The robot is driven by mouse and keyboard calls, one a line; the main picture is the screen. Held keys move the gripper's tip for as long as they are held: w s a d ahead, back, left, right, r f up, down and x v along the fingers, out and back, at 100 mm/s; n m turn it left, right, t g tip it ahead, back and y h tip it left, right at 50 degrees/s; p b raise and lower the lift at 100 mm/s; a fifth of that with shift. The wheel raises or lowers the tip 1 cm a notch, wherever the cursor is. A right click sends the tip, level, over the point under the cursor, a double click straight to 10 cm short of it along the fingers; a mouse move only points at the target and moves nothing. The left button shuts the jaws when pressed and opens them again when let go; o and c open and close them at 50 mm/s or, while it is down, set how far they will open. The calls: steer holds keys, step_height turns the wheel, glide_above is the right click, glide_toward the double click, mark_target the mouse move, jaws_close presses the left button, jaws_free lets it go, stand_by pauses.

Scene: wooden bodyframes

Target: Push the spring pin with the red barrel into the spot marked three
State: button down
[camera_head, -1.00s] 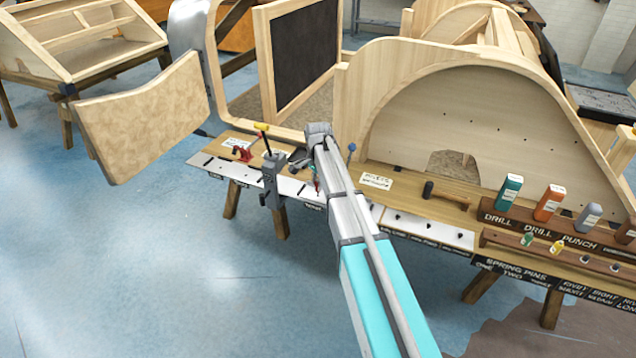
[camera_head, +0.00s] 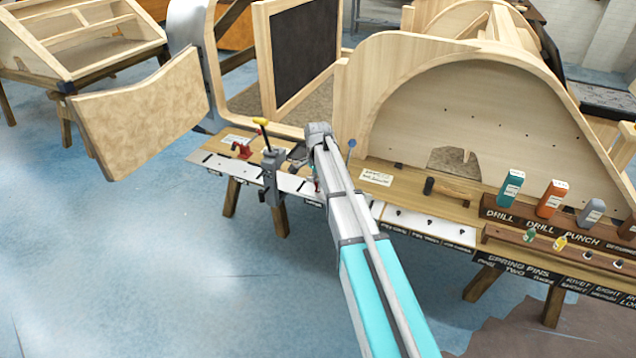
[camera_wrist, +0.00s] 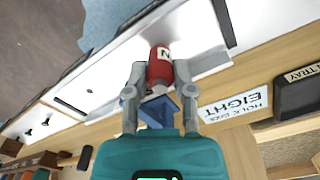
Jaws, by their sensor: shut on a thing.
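The spring pin with the red barrel (camera_wrist: 159,67) shows in the wrist view, with a pale mark on its end. My gripper (camera_wrist: 160,78) is shut on it, one finger on each side. A white strip with dark slots (camera_wrist: 105,78) lies behind and around the pin; I cannot tell whether the pin touches it. In the head view my own arm hides most of the gripper and the pin. The spot marked three cannot be made out in either view.
A grey clamp-like tool (camera_head: 270,172) with a yellow-knobbed lever stands left of my arm. A "HOLE EIGHT" card (camera_wrist: 236,104) and a dark tray (camera_wrist: 297,95) lie right in the wrist view. A dark-headed hammer (camera_head: 452,190) and a tool rack (camera_head: 540,225) stand right.

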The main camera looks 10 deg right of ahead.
steer(key=shift+f+b, duration=0.35)
steer(key=shift+f, duration=0.1)
steer(key=shift+c, duration=2)
jaws_free()
steer(key=shift+r, duration=0.25)
step_height(320, 180, up, 9)
steer(key=p, duration=0.9)
steer(key=s+r+n+p, duration=0.1)
steer(key=s+n, duration=0.5)
steer(key=s, duration=0.8)
steer(key=s+a+r+n+p, duration=0.1)
steer(key=s+n, duration=0.6)
steer(key=s, duration=0.8)
steer(key=shift+r+p, duration=0.8)
steer(key=shift+p, duration=0.2)
steer(key=shift+a, duration=0.1)
